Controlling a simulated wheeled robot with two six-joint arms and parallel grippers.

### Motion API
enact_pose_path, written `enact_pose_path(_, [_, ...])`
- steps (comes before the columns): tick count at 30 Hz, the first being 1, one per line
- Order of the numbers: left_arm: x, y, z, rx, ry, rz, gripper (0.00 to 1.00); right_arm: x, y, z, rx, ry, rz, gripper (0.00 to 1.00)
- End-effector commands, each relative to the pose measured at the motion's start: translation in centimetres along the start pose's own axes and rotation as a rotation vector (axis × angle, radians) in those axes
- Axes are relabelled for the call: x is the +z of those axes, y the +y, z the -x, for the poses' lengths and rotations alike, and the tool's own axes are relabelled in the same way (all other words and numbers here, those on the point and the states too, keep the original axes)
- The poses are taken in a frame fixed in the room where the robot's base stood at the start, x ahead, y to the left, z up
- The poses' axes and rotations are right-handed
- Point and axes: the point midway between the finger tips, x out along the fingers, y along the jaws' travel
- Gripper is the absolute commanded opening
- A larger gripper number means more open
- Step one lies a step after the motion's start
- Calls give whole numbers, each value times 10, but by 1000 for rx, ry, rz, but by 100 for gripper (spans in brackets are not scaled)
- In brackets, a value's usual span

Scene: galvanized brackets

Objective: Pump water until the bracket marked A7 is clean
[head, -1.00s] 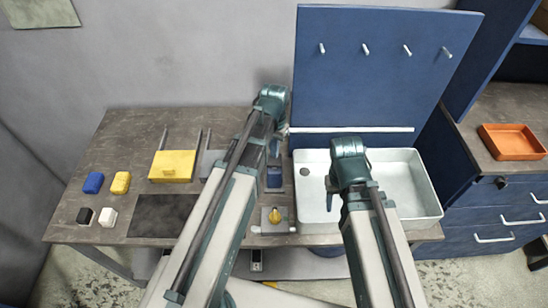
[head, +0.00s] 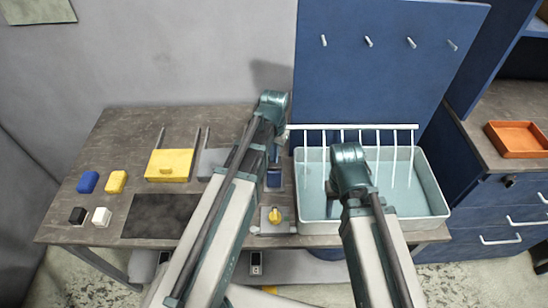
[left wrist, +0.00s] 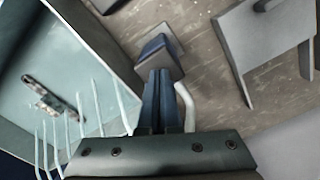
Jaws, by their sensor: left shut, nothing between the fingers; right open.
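Water streams fall from a white spray bar (head: 350,127) into the white basin (head: 437,195), which looks filled with bluish water. In the left wrist view, a grey bracket with brown patches (left wrist: 45,98) lies in the basin; I cannot read a mark on it. My left gripper (left wrist: 166,75) is shut and empty, its tips at or just above a blue block on a grey plate, likely the pump (left wrist: 155,46). This block also shows in the head view (head: 274,178); contact is unclear. My right gripper (head: 330,188) is open over the basin, mostly hidden by its wrist.
A yellow knob (head: 275,215) sits on a plate by the basin. A yellow box (head: 168,166), a dark mat (head: 160,216) and several small blocks lie on the left of the table. A blue pegboard (head: 385,80) stands behind the basin. An orange tray (head: 517,139) is at right.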

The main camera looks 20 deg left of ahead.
Motion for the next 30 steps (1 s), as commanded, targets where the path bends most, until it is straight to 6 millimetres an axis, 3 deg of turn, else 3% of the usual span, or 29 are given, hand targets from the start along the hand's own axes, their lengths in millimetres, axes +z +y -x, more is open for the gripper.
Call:
enact_pose_path(8, [1, 0, 6, 1, -1, 0, 0, 0, 1, 6, 0, 0, 0, 50])
enact_pose_path(22, [1, 0, 42, 1, -1, 0, 0, 2, 4, 41, 0, 0, 0, 50])
enact_pose_path(30, [0, 0, 42, 0, -1, 0, 0, 2, 4, 42, 0, 0, 0, 50])
